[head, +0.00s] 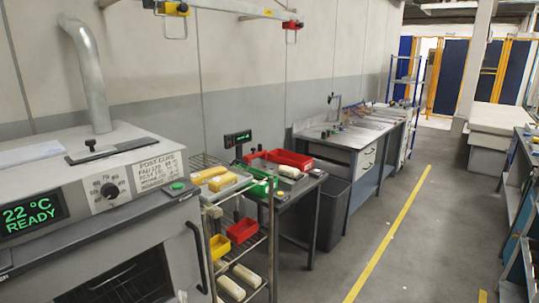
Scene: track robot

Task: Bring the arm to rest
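Neither of my arms nor my grippers shows in the head view. No object that the task names is in the picture, apart from the arm, which is out of view. The closest large thing is a grey oven (150,240) at the left. It has a green display (33,215) reading "22 °C READY", a dial (109,190) and a dark door handle (197,256).
A wire rack (272,240) with yellow and red bins stands right of the oven. Beyond it are a small table with a red tray (290,158), a dark bin (333,212) and a workbench (350,135). The floor (440,235) along the yellow line is clear.

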